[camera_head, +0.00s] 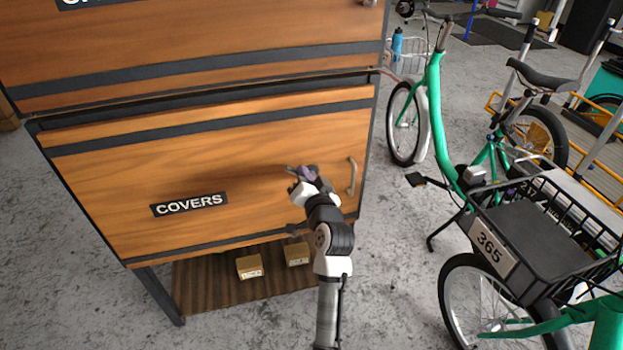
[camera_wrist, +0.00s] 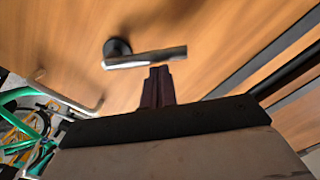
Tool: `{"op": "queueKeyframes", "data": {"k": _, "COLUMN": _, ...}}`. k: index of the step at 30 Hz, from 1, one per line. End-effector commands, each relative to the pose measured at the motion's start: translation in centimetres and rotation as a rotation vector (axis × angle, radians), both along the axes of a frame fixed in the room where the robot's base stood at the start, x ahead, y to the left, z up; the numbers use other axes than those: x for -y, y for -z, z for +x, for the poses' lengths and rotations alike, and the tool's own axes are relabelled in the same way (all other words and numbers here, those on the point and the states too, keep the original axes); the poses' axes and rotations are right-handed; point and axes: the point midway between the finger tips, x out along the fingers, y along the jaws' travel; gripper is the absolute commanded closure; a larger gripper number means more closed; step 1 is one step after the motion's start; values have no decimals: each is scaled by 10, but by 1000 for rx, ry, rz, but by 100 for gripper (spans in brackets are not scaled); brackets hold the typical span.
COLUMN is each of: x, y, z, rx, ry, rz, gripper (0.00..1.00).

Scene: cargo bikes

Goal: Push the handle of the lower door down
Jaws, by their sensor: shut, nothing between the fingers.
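The lower door (camera_head: 110,175) is an orange wood panel labelled COVERS, with dark strips across its top and bottom. Its lever handle (camera_wrist: 150,57) is a short silver bar on a round black base, lying roughly level. In the head view the lever (camera_head: 291,168) shows only in part, beside my fingers. My gripper (camera_head: 305,171) is in front of the door's right half. In the wrist view my gripper's dark fingers (camera_wrist: 160,70) are together and empty, with their tips right by the lever's bar. I cannot tell whether they touch it.
A fixed pull bar (camera_head: 352,177) stands on the door to the right of my gripper. Cardboard boxes (camera_head: 249,267) sit on the low shelf below. Green cargo bikes (camera_head: 436,110) stand to the right, with some bare floor between.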

Motion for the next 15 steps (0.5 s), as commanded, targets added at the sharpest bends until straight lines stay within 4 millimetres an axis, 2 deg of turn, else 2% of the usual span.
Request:
{"op": "queueKeyframes", "data": {"k": 1, "x": -4, "y": 6, "z": -1, "rx": 16, "ry": -2, "rz": -43, "gripper": 100}}
{"op": "queueKeyframes", "data": {"k": 15, "x": -21, "y": 26, "z": -7, "rx": 145, "ry": 0, "rz": -446, "gripper": 100}}
